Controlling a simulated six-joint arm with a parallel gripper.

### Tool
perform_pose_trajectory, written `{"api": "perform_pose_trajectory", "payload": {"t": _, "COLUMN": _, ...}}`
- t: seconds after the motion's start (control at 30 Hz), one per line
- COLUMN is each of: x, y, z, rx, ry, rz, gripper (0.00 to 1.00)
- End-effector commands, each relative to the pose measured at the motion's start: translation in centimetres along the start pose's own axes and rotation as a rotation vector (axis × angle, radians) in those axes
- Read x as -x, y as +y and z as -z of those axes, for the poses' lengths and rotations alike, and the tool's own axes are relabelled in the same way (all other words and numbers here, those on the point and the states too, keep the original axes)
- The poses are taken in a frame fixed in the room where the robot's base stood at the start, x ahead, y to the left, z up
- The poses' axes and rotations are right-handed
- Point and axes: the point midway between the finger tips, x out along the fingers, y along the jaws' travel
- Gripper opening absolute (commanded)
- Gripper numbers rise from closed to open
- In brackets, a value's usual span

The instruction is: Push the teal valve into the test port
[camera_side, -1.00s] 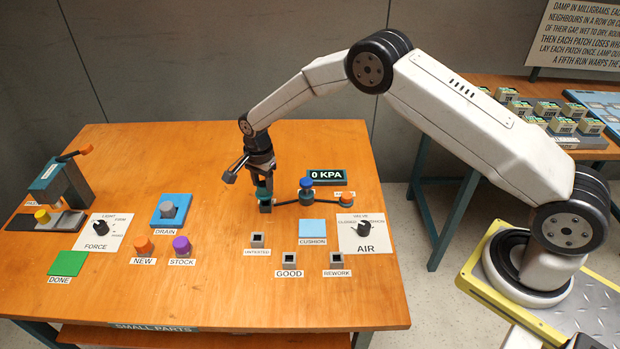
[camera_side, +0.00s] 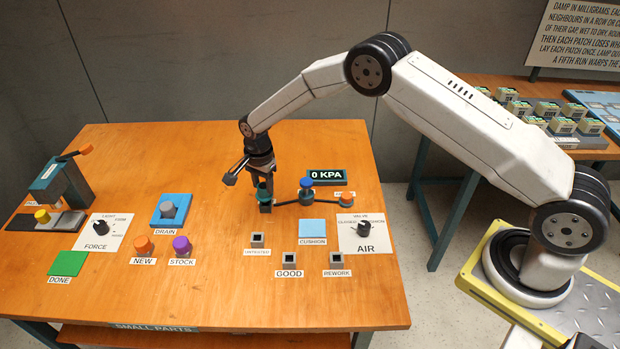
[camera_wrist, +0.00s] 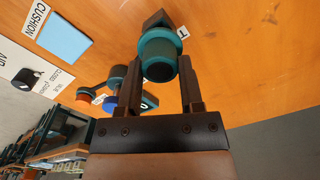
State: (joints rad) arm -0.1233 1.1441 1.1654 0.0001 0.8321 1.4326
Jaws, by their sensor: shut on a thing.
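The teal valve (camera_wrist: 160,52) is a short round teal piece with a dark hollow end, held between the two fingers of my gripper (camera_wrist: 160,75) in the wrist view. My gripper (camera_side: 264,186) is shut on it and points down in the side view. The valve is mostly hidden by the fingers there. A dark teal block (camera_side: 265,208), which looks like the test port, stands directly below the fingers. The block also shows just beyond the valve in the wrist view (camera_wrist: 157,19). I cannot tell how deep the valve sits in it.
The display (camera_side: 327,176) reads 0 KPA. The untested (camera_side: 257,240), good (camera_side: 289,258) and rework (camera_side: 336,258) holders stand in front, near a blue cushion pad (camera_side: 312,227).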

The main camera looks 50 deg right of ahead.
Motion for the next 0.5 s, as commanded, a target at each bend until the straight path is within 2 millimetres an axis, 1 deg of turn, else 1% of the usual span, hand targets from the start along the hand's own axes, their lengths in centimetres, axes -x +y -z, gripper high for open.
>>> {"api": "perform_pose_trajectory", "payload": {"t": 0.5, "x": -0.97, "y": 0.02, "z": 0.0, "rx": 0.0, "ry": 0.0, "rz": 0.0, "gripper": 0.0}}
